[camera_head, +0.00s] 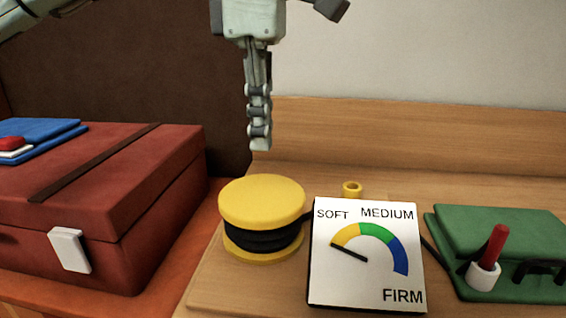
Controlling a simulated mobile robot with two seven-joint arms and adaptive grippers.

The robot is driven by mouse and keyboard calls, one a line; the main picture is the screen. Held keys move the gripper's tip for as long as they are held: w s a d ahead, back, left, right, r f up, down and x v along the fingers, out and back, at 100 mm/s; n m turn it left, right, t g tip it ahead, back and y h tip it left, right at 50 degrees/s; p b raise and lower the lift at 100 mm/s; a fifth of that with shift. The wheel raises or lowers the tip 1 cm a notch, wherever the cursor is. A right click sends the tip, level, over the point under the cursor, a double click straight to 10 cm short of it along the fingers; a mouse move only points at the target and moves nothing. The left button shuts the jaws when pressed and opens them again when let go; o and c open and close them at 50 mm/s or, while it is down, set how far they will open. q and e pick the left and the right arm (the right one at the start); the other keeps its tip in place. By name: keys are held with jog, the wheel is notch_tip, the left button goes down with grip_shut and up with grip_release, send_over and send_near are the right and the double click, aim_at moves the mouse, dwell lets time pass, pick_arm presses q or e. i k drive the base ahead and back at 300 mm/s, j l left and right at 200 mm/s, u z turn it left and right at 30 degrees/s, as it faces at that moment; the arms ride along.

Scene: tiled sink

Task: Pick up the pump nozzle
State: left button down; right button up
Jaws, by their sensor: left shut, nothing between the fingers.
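A yellow round pump (262,205) with black bellows stands on the wooden surface. A small yellow ring-shaped piece (352,188), which looks like the pump nozzle, sits behind the gauge; its lower part is hidden by the gauge. A dark hose shows between pump and gauge, and a dark line shows again right of the gauge. My left gripper (260,138) hangs pointing down, shut and empty, above and behind the pump, left of the small yellow piece and apart from both. My right gripper is not in view.
A white gauge (380,285) marked SOFT, MEDIUM and FIRM stands in front. A green padded block (500,228) with a red peg (493,245) in a white collar is at right. A red case (95,185) with blue items on top (45,135) fills the left. Wood behind is mostly clear.

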aim_at(498, 238)
jog(key=k+l, duration=0.15)
jog(key=k, duration=0.5)
jog(key=k+l, duration=0.1)
jog(key=k, duration=0.55)
jog(key=k+l, duration=0.15)
jog(key=k, duration=0.45)
